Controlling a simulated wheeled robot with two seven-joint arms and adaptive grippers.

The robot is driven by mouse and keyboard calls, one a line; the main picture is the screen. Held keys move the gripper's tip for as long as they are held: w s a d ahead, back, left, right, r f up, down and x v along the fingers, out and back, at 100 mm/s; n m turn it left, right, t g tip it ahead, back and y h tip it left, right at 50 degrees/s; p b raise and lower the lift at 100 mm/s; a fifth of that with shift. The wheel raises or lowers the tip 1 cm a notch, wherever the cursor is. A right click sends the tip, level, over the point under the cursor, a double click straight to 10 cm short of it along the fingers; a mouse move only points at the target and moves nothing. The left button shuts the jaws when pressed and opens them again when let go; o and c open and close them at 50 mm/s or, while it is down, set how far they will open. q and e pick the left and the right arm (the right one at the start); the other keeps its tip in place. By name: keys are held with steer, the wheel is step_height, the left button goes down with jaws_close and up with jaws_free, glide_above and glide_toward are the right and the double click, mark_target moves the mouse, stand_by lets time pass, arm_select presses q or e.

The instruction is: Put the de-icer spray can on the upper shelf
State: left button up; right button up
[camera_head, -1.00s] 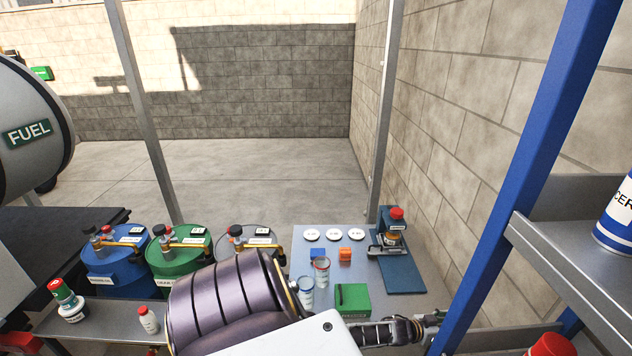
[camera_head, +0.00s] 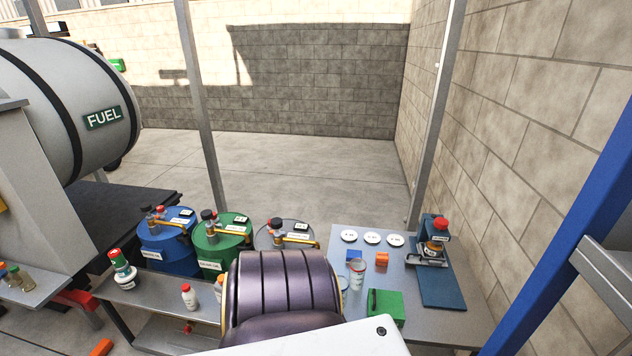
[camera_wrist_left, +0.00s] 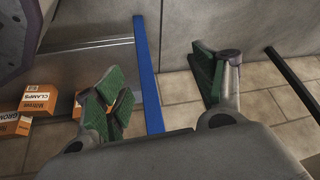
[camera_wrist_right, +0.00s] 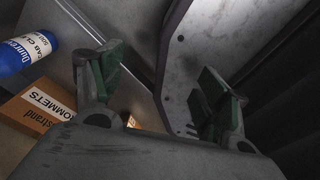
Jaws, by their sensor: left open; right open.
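The de-icer spray can is not recognisable in any current view. Part of a grey shelf on the blue-post rack (camera_head: 606,272) shows at the right edge of the head view; I cannot tell which level it is. My left gripper (camera_wrist_left: 161,84) is open and empty, with the rack's blue post and a grey panel beyond its fingers. My right gripper (camera_wrist_right: 160,74) is open and empty beside a grey metal panel. A blue can (camera_wrist_right: 28,53) with a white label, apparently starting "CAB CL", lies left of it in the right wrist view.
An orange grommets box (camera_wrist_right: 38,108) is near my right gripper. The head view shows a worktable (camera_head: 345,238) with a green box (camera_head: 386,306), drums (camera_head: 222,240), and a low bench (camera_head: 150,300) with bottles.

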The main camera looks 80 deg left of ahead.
arm_select(q)
steer(key=s+d+f+g, duration=0.2)
steer(key=s, duration=0.9)
steer(key=s+d+f+m+g, duration=0.1)
steer(key=s+d+f+g, duration=0.1)
steer(key=s, duration=0.9)
steer(key=shift+s+f+g, duration=0.3)
steer(key=shift+f+g, duration=0.1)
steer(key=shift+f, duration=0.3)
arm_select(e)
steer(key=shift+a, duration=0.75)
steer(key=shift+d, duration=0.1)
steer(key=shift+d, duration=0.15)
